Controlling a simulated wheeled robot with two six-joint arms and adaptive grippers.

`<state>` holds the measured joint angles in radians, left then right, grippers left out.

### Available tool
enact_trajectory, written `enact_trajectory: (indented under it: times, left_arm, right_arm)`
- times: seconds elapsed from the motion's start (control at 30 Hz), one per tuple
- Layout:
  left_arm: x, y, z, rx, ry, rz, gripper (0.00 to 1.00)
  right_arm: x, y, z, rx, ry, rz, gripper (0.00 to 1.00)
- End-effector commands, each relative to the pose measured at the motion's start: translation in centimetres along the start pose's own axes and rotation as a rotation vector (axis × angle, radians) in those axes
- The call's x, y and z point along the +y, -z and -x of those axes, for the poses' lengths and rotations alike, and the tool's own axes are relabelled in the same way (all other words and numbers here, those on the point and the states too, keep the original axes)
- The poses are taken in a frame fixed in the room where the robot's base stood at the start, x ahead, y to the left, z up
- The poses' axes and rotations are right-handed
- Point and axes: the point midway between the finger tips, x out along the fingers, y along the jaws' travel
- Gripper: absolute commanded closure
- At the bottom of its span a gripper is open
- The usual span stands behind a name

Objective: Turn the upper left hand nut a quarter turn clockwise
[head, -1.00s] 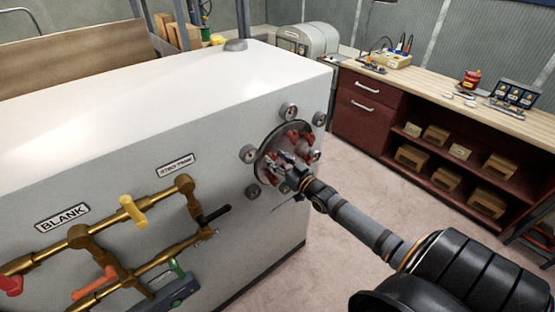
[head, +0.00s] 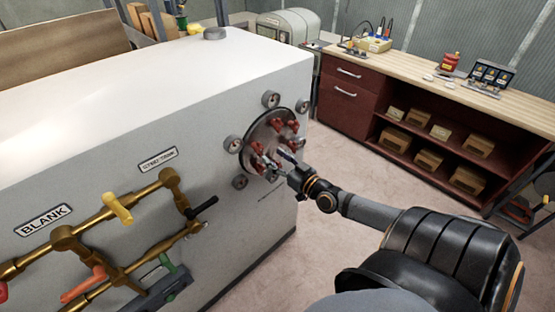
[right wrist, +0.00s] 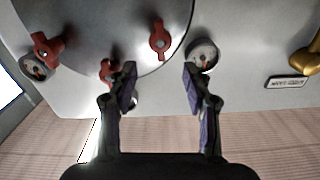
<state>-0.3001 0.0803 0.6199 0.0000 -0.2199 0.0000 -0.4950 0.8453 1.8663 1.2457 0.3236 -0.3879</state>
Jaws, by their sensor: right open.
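A round metal plate (head: 268,131) on the end of the white tank's front face carries several red wing nuts. One red nut (head: 278,124) sits near the plate's top and another (head: 257,147) at its left; I cannot tell for sure which is the upper left hand nut. My right gripper (head: 283,160) is open and empty, in front of the plate's lower right in the head view. In the right wrist view its fingers (right wrist: 160,85) are spread, with one red nut (right wrist: 160,40) showing beyond the gap and another (right wrist: 108,70) partly behind the left finger. My left gripper is out of view.
Round gauges ring the plate, one (head: 271,99) above it and another (head: 233,143) at its left. Brass pipes with coloured handles (head: 117,208) stick out at the left. A workbench (head: 440,80) stands at the back right, with open floor before it.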

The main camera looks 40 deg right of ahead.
Motion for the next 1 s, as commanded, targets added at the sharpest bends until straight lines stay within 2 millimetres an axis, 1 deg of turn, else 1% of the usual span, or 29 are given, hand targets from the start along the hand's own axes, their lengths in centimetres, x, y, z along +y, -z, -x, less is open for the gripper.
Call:
enact_trajectory:
  times: [0.1,0.33,0.37,0.4,0.5,0.57,0.63,0.77,0.87,1.0]
  left_arm:
    - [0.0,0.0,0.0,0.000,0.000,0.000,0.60]
    - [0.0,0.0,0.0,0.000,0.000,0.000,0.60]
    - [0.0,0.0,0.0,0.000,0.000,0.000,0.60]
    - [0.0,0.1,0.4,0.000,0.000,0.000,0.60]
    - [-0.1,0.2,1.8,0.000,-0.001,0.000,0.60]
    - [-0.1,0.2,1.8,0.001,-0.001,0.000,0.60]
    - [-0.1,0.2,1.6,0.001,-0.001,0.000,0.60]
    - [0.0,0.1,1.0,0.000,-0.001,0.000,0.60]
    - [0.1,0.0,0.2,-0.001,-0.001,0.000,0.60]
    - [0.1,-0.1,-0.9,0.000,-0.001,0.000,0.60]
  right_arm:
    - [-0.1,0.0,0.6,-0.001,0.000,-0.002,0.50]
    - [0.0,0.0,0.6,0.001,-0.001,-0.002,0.50]
    - [0.0,0.1,0.7,0.001,-0.001,-0.002,0.53]
    - [0.0,0.2,1.0,-0.002,-0.001,0.009,0.53]
    - [0.1,0.7,2.9,-0.007,0.000,0.070,0.53]
    - [0.1,0.6,3.4,-0.003,0.000,0.087,0.53]
    - [0.2,0.4,3.4,0.000,-0.001,0.088,0.53]
    - [0.2,0.3,2.4,0.004,-0.003,0.087,0.53]
    - [0.2,0.2,0.6,0.008,-0.003,0.085,0.53]
    - [0.2,0.2,-2.5,0.009,-0.004,0.083,0.53]
